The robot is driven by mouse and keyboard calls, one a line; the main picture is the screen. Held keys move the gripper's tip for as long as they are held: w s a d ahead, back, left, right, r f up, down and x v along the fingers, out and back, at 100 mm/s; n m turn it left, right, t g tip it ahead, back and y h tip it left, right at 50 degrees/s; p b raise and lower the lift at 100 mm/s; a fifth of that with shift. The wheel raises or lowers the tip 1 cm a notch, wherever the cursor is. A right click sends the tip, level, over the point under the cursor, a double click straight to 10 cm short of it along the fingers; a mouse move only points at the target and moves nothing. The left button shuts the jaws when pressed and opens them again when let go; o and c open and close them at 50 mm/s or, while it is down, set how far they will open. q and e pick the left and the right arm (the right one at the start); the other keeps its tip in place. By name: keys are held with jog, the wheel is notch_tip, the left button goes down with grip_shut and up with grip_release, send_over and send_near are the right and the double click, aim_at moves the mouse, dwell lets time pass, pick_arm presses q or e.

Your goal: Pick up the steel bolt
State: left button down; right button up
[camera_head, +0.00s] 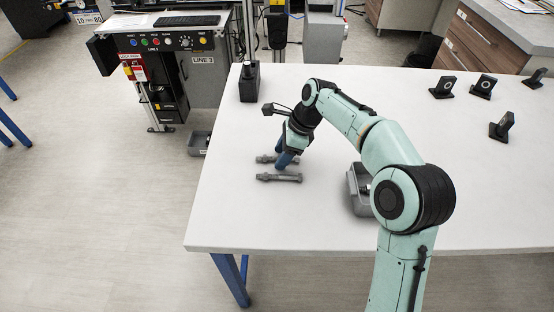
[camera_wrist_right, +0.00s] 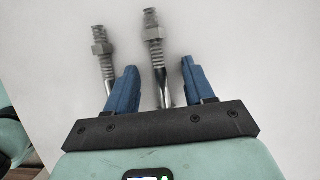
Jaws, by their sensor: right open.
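Two similar grey metal bolts lie on the white table: a nearer one (camera_head: 279,178) and a farther one (camera_head: 265,159), partly hidden by my right gripper (camera_head: 286,160). The right gripper points down at them with its blue fingers. In the right wrist view the right gripper (camera_wrist_right: 160,87) is open. One bolt (camera_wrist_right: 153,42) runs between its fingers, with no visible grip on it. The other bolt (camera_wrist_right: 103,47) lies left of the left finger, its lower end hidden behind that finger. My left gripper is not in view.
A grey bin (camera_head: 357,192) stands on the table, partly behind my right arm. A black block (camera_head: 249,82) stands at the table's far left corner. Several small black stands (camera_head: 483,87) are at the right. The table's left edge is near the bolts.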

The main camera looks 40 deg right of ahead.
grip_shut()
jog(key=shift+r, duration=0.1)
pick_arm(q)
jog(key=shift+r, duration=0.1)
